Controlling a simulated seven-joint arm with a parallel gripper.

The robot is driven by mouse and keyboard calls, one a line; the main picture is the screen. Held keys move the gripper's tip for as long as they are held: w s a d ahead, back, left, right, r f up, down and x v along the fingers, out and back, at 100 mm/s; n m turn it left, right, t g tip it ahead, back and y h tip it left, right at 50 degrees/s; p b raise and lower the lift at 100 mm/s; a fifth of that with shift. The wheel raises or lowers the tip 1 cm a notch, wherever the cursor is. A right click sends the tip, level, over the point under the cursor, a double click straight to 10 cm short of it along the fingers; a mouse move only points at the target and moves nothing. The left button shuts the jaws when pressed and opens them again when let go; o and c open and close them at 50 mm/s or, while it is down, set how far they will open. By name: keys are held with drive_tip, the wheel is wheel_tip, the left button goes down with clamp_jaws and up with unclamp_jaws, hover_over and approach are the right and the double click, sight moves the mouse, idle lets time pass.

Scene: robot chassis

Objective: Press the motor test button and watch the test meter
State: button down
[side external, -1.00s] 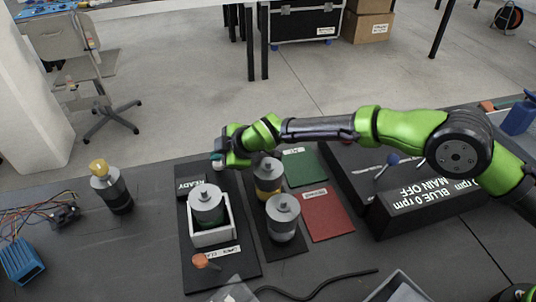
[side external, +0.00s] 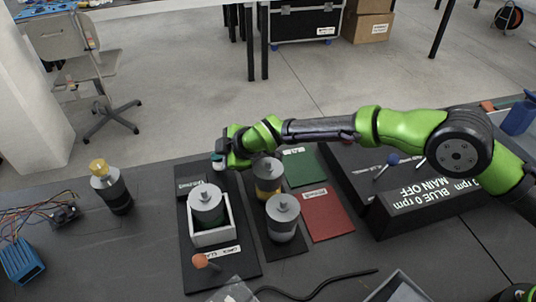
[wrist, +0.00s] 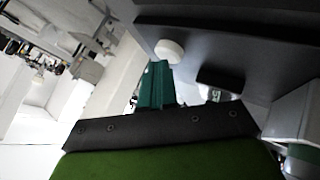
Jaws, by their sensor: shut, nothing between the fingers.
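A grey motor (side external: 206,205) with a shaft on top stands upright in a white cradle (side external: 213,238) on a black test board (side external: 247,268). A small display (side external: 192,187) behind the cradle carries lettering too blurred to read. My gripper (side external: 218,160) is shut and empty, low over the board's far end beside the display. In the wrist view its teal fingers (wrist: 155,85) reach toward a white round knob (wrist: 168,50), probably the button. I cannot tell whether they touch it. An orange-topped lever (side external: 201,261) stands at the board's near end.
Two more motors, one yellow-banded (side external: 267,178) and one grey (side external: 282,218), stand right of the board. Green (side external: 303,166) and red (side external: 326,214) mats lie beyond. A black console (side external: 422,203) reads "BLUE 0 rpm MAIN OFF". A yellow-topped motor (side external: 110,187) stands left.

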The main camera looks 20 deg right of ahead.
drive_tip(key=shift+r, duration=3.05)
drive_tip(key=shift+w+d+r, duration=0.1)
drive_tip(key=shift+r, duration=0.1)
drive_tip(key=s+d+r+m+h, duration=0.1)
drive_tip(key=s+d+r+m, duration=0.3)
drive_tip(key=d+r, duration=0.65)
drive_tip(key=s+d+r+m+h, duration=0.1)
drive_tip(key=s+d+r+m, duration=0.35)
drive_tip(key=d, duration=0.95)
drive_tip(key=s+d+r+m+h, duration=0.2)
drive_tip(key=s+d+r+m, duration=0.3)
drive_tip(key=s+d+m, duration=0.55)
drive_tip(key=s+d+f+m, duration=0.1)
drive_tip(key=s+d+f, duration=0.1)
drive_tip(key=s, duration=0.4)
drive_tip(key=s+d+f+m, duration=0.1)
drive_tip(key=s+d+f, duration=0.1)
drive_tip(key=s+d, duration=0.3)
drive_tip(key=shift+s+d+f+m, duration=0.15)
drive_tip(key=shift+s+f+m, duration=0.2)
drive_tip(key=shift+s, duration=0.75)
